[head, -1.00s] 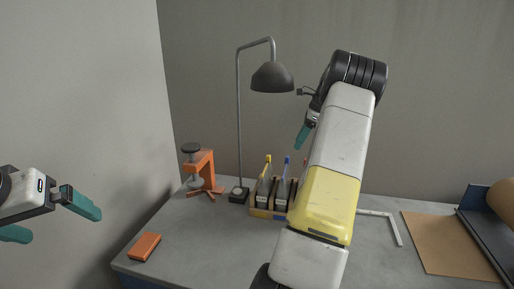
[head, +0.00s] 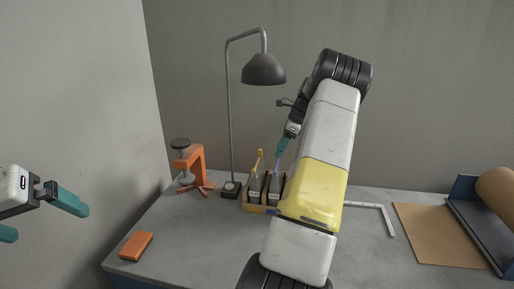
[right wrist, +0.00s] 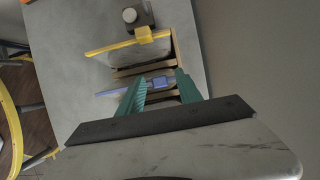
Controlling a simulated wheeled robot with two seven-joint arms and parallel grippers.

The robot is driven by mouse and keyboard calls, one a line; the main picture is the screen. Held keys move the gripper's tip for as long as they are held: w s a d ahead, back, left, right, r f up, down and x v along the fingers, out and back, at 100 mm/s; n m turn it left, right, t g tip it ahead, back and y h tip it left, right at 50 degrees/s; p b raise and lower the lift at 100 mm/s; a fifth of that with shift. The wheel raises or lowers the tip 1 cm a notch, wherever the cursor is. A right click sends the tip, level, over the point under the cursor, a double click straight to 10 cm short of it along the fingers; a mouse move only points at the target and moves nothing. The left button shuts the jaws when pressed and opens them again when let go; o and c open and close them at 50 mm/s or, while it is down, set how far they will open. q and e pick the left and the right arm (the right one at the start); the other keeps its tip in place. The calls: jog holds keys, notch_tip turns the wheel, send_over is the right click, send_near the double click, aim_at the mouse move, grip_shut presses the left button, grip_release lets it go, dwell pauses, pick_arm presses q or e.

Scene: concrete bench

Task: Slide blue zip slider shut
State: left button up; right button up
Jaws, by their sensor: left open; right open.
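The blue zip slider (right wrist: 158,82) sits on the blue zip strip (right wrist: 122,90) of a bag standing in the wooden rack (right wrist: 128,72). My right gripper (right wrist: 165,80) is open, with its green fingertips either side of the slider in the right wrist view; I cannot tell if they touch it. In the head view my right gripper (head: 284,145) points down just above the blue-topped bag (head: 273,186), and my arm hides the rack's right part. My left gripper (head: 48,221) is open and empty at the far left, away from the rack.
A bag with a yellow zip (head: 258,160) stands left of the blue one. A lamp (head: 263,70), an orange clamp (head: 192,165) and an orange block (head: 136,246) are to the left. A brown mat (head: 435,235) lies right. The front bench is clear.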

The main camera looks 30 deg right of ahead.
grip_shut()
dwell(1.4)
